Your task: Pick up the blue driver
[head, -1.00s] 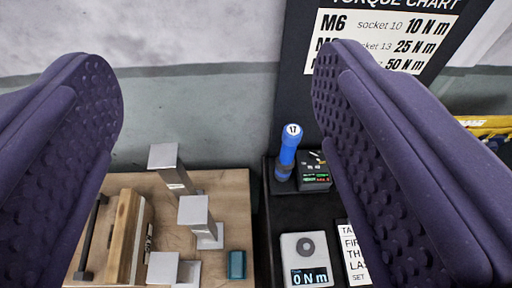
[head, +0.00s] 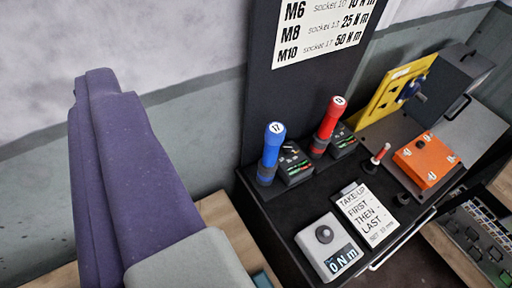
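The blue driver (head: 272,148), marked 17 on its top, stands upright in a dark base at the left end of the black bench top in the head view. A small black unit (head: 294,166) with lit digits is beside it. My gripper (head: 130,170) fills the left of the view, with purple pad material and a grey part below. It is apart from the blue driver and to its left in the picture. Only one side of it shows clearly, so its opening is hidden. I see nothing held.
A red driver (head: 330,119) with its own black unit (head: 343,141) stands just right of the blue one. A grey tester (head: 327,246) reading 0 Nm and a printed card (head: 366,213) lie in front. A torque chart (head: 325,30) rises behind. An orange box (head: 424,160) is right.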

